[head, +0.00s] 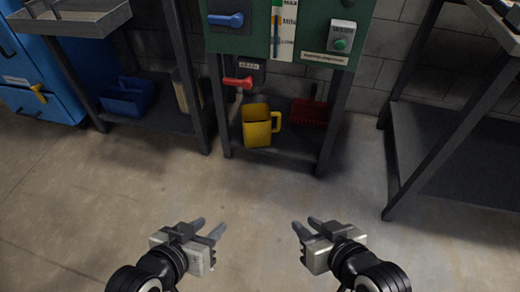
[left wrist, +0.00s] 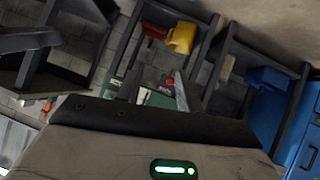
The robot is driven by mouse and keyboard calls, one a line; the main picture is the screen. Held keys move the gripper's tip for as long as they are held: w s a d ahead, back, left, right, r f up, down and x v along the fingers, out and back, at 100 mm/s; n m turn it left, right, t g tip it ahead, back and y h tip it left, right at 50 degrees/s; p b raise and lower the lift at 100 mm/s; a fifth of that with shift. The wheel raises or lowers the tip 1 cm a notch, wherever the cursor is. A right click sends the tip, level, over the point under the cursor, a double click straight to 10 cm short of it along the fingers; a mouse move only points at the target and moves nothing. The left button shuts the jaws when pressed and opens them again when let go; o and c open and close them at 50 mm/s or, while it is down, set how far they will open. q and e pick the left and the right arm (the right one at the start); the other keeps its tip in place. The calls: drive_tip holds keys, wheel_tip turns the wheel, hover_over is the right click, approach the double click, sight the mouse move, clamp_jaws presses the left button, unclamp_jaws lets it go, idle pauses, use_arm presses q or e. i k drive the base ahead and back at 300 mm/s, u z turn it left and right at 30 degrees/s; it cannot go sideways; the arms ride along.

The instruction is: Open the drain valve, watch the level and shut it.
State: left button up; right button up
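The drain valve has a red lever (head: 238,82) under the green panel (head: 290,40), beside a "DRAIN" label (head: 249,66). The lever lies about level. A level gauge (head: 276,30) with a MIN mark runs down the panel. A yellow jug (head: 257,126) stands on the low shelf below the valve; it also shows in the left wrist view (left wrist: 180,38). My left gripper (head: 209,227) and my right gripper (head: 305,224) are both open and empty, low in front of the stand and well apart from the valve.
A blue lever (head: 226,20) and a green button box (head: 341,40) are on the panel. A red bin (head: 308,112) sits beside the jug. A blue bin (head: 127,96) is on the left shelf, near a blue cabinet (head: 45,100). A dark rack (head: 455,150) stands right. The floor between is clear.

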sight(246, 83)
drive_tip(key=k, duration=0.55)
drive_tip(key=u, duration=0.95)
drive_tip(key=i, duration=0.9)
drive_tip(key=z, duration=1.85)
drive_tip(key=i, duration=0.5)
drive_tip(key=z, duration=0.05)
